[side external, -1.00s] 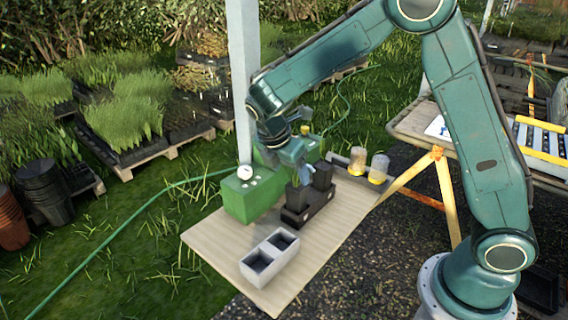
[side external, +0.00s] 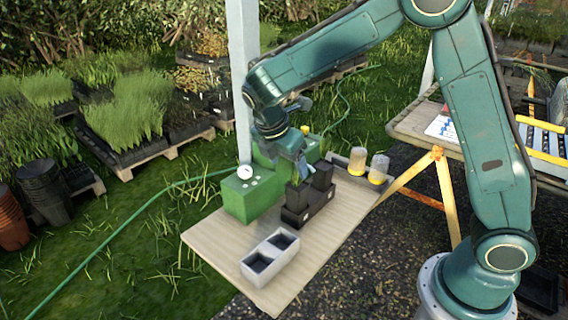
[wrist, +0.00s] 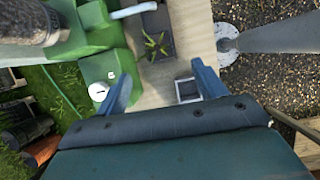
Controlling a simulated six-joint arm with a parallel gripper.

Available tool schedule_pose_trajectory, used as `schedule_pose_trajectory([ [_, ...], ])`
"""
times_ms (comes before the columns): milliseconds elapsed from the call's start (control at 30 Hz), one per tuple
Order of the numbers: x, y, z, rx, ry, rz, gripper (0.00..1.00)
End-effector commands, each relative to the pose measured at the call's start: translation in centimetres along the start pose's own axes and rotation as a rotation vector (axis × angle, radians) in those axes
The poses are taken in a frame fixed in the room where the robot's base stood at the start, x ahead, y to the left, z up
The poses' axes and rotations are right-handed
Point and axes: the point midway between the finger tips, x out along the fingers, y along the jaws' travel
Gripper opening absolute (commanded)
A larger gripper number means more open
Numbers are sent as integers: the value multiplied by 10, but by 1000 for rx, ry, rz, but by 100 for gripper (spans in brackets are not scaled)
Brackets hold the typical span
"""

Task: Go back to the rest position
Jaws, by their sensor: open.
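My gripper (side external: 298,166) hangs above the table, over the dark tray (side external: 312,207) that holds black pots (side external: 322,174). In the wrist view the two blue fingers of my gripper (wrist: 160,88) are spread wide apart with nothing between them. A small green plant shows in a dark pot (wrist: 157,45) beyond the fingertips. The gripper partly hides the pots in the side view.
A green machine (side external: 241,199) with a gauge stands left of the tray. A light grey two-cell box (side external: 270,260) sits near the front of the wooden table (side external: 215,247). Two clear jars (side external: 378,168) with yellow bases stand at the right.

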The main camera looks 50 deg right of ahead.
Motion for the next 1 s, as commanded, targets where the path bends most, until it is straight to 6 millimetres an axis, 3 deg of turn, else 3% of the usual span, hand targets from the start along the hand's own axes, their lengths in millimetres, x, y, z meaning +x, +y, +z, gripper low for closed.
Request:
schedule_pose_trajectory([
  [367,-38,-29,26,260,85,59,70],
  [700,-77,-80,53,623,220,111,70],
  [1000,-101,-131,66,932,350,132,70],
])
